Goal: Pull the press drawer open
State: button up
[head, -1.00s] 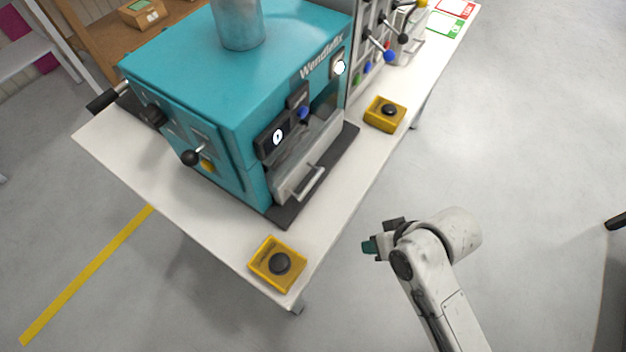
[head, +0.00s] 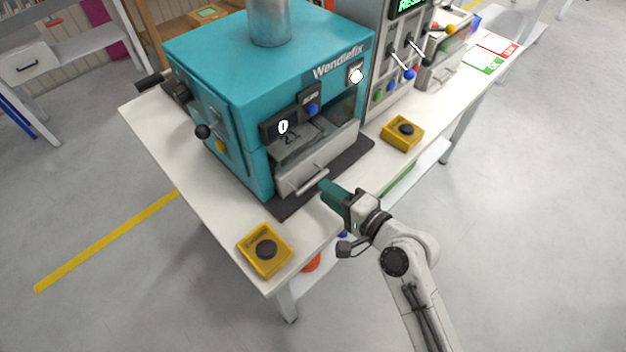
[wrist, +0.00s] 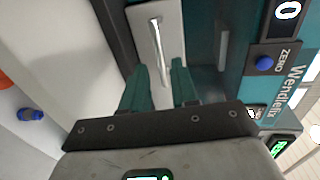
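The teal Wendlefix press (head: 225,75) stands on a white table. Its pale grey drawer (head: 330,158) is low in the front face, with a metal bar handle (head: 311,182); it appears closed. My gripper (head: 327,189) is just in front of the drawer, with its green fingers by the handle's right end. In the wrist view the two fingers of my gripper (wrist: 159,66) are apart, with the lower end of the handle (wrist: 157,45) showing between them against the drawer front (wrist: 172,20). Whether the fingers touch the handle cannot be told.
A grey panel with levers (head: 400,65) is beside the press. Open floor (head: 530,220) lies to the right.

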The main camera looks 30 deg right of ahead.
aim_at(313, 181)
jog(key=x, duration=0.5)
jog(key=shift+w+a+p, duration=0.15)
jog(key=shift+w+p, duration=0.2)
jog(key=shift+f, duration=0.1)
grip_shut()
